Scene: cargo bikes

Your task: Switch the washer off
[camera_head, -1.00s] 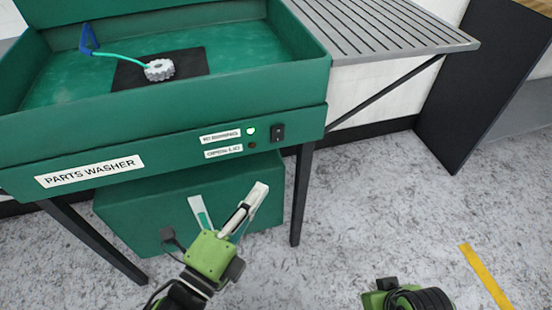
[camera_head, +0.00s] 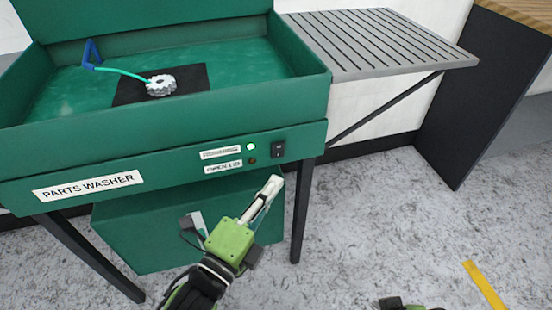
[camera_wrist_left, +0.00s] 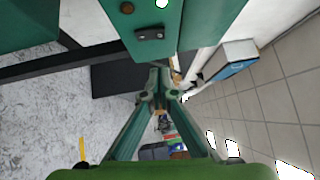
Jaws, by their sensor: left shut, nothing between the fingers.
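The green parts washer (camera_head: 60,165) stands at the left in the head view. Its black rocker switch (camera_head: 278,149) is on the front panel near the right corner and also shows in the left wrist view (camera_wrist_left: 150,34). A lit whitish-green lamp (camera_head: 251,147) and a dark reddish lamp (camera_head: 253,161) sit left of the switch. My left gripper (camera_head: 276,182) is shut and empty, its tips a little below the switch and apart from it. Its closed fingertips show in the wrist view (camera_wrist_left: 159,75). A sliver of my right gripper (camera_head: 395,303) shows at the bottom edge; its fingers are hidden.

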